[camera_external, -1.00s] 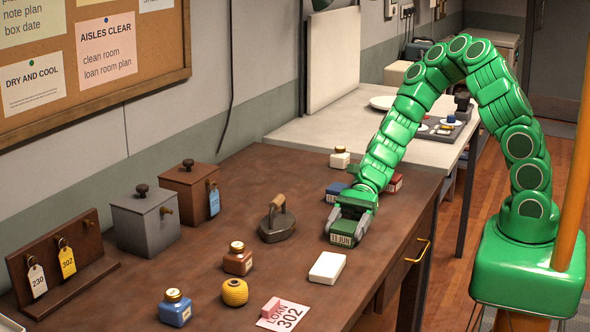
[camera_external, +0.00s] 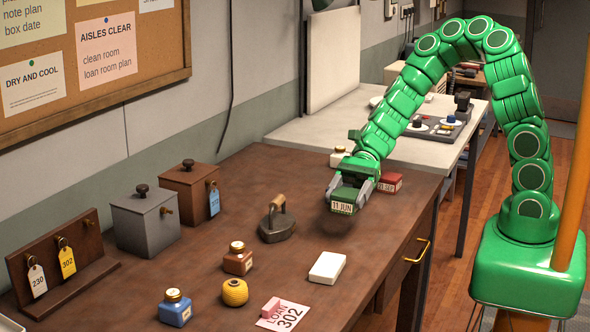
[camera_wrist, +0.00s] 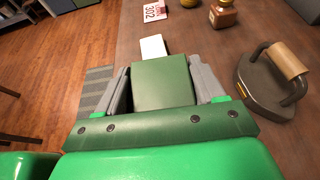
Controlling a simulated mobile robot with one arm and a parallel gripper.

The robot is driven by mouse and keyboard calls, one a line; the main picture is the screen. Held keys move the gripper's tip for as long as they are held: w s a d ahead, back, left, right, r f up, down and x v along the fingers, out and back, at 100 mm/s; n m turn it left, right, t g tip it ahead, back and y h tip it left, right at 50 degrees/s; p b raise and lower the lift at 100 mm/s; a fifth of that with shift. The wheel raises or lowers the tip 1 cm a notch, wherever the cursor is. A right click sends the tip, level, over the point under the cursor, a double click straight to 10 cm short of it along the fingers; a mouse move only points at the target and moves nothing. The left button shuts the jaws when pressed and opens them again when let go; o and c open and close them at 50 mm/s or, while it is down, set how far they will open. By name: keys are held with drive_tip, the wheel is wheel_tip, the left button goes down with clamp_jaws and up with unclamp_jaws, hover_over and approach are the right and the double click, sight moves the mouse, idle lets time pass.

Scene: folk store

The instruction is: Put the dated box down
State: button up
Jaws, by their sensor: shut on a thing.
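The dated box, a small green box with a white label reading "11 JUN" (camera_external: 343,207), is held above the brown table (camera_external: 300,185), with a dark shadow on the wood below it. My gripper (camera_external: 350,195) is shut on it, one grey finger on each side. In the wrist view the plain green top of the box (camera_wrist: 162,82) fills the space between the fingers. A red box with a white "SEP" label (camera_external: 389,183) stands on the table just right of and behind my gripper.
A dark iron (camera_external: 277,220) stands left of the held box. A white block (camera_external: 327,268), a pink "LOAN 302" card (camera_external: 285,316), a yellow ball-shaped object (camera_external: 235,292) and ink bottles (camera_external: 238,258) lie nearer the front. Bare wood lies between iron and right edge.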

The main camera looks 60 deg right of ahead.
drive_tip(key=shift+r, duration=0.55)
drive_tip(key=shift+w+r, duration=0.2)
drive_tip(key=shift+w, duration=0.15)
drive_tip(key=w+d+r+m+t+h, duration=0.2)
drive_tip(key=w+d+m+t, duration=0.25)
drive_tip(key=w+d, duration=0.4)
drive_tip(key=w+d+r+m+t+h, duration=0.15)
drive_tip(key=w+d+m+t, duration=0.3)
drive_tip(key=w, duration=0.65)
drive_tip(key=shift+h, duration=0.25)
drive_tip(key=w+f, duration=0.2)
drive_tip(key=w, duration=0.2)
drive_tip(key=w+f, duration=0.3)
drive_tip(key=w, duration=0.1)
drive_tip(key=w+a+f, duration=0.1)
drive_tip(key=w+f, duration=0.2)
drive_tip(key=w, duration=0.1)
drive_tip(key=shift+f, duration=0.2)
drive_tip(key=shift+w+f, duration=0.8)
drive_tip(key=shift+f, duration=0.05)
drive_tip(key=shift+w+f, duration=0.1)
drive_tip(key=shift+f, duration=1.55)
